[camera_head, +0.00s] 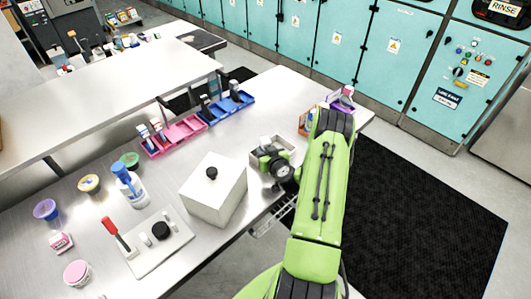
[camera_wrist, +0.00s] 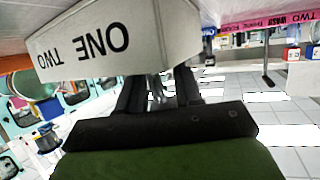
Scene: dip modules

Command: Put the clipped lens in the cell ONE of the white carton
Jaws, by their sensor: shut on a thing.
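The white carton (camera_head: 291,141) stands near the table's front edge in the head view, partly hidden by my arm. In the wrist view the carton (camera_wrist: 178,30) appears upside down, with the words ONE and TWO on its wall. My gripper (camera_head: 268,158) is at the carton in the head view. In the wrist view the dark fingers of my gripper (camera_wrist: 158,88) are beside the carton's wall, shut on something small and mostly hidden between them. I cannot make out the clipped lens clearly, nor whether it is inside a cell.
A white box with a black knob (camera_head: 214,190) stands left of the carton. Pink trays (camera_head: 178,136) and blue trays (camera_head: 228,106) lie behind. A purple holder (camera_head: 343,101) is at the far end. A white board (camera_head: 157,243), bottle (camera_head: 131,187) and cups occupy the left.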

